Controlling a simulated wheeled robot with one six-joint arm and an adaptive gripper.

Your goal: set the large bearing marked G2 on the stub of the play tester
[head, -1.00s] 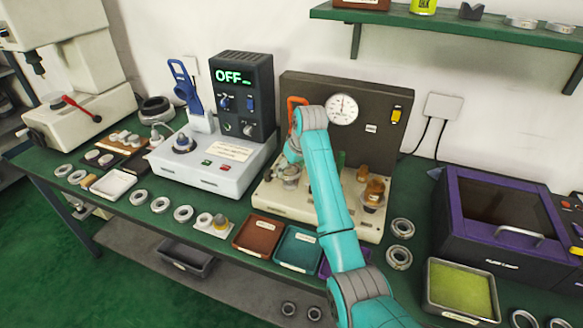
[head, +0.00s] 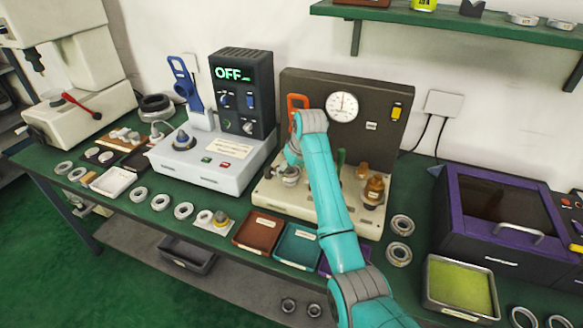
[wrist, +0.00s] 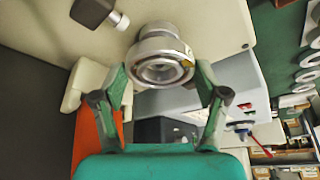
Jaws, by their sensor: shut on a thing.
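The play tester has a dark back panel (head: 375,125) with a round dial gauge (head: 342,106) and a cream base (head: 268,196). My gripper (wrist: 161,75) is shut on a large metal bearing ring (wrist: 158,72), with one finger on each side of it. The ring has a small yellow mark; no G2 lettering can be read. A pale metal cylinder, seemingly the stub (wrist: 155,31), shows right behind the ring, in line with it. I cannot tell whether the ring is around it or just in front. In the head view my gripper (head: 289,168) is at the tester's left side, partly hidden by my arm.
A grey device with an OFF display (head: 233,75) stands left of the tester. Brown (head: 257,232) and teal (head: 297,247) trays lie in front. Amber parts (head: 374,190) stand on the base's right. Loose rings (head: 400,254) and a purple-framed box (head: 505,222) are further right.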

